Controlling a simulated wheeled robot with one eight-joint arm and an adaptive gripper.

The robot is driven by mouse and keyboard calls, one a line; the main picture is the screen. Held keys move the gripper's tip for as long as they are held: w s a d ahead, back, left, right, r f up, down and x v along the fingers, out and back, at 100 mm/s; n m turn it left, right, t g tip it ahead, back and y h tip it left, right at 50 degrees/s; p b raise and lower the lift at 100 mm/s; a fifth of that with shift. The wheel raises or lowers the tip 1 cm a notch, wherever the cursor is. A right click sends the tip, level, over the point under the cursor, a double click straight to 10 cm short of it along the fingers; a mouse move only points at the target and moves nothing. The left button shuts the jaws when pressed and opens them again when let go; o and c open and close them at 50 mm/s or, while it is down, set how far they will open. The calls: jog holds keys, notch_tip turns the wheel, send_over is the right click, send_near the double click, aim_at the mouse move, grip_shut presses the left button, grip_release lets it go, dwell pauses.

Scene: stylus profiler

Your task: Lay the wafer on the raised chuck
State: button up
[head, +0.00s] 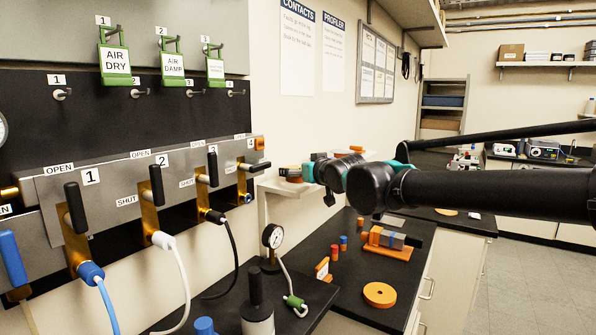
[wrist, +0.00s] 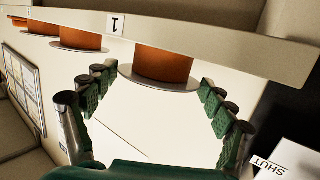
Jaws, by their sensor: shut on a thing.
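My gripper (wrist: 157,76) has its green padded fingers on both sides of a thin grey wafer (wrist: 128,74), gripping it by its edges. The wafer lies against the end of an orange round pedestal (wrist: 163,64), by the label 1. In the wrist view the scene appears roughly upside down; I cannot tell whether the wafer is lifted off the pedestal. In the head view my gripper (head: 318,173) is at the small wall shelf, and the wafer is not clear there. I cannot surely pick out the raised chuck in either view.
The pale shelf (wrist: 230,48) carries two more orange pedestals (wrist: 80,38) with grey discs. The valve panel (head: 130,190) with upright handles is left of my gripper.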

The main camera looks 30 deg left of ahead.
jog(key=shift+r, duration=0.1)
notch_tip(320, 180, up, 20)
dwell(0.5)
jog(key=shift+o, duration=0.4)
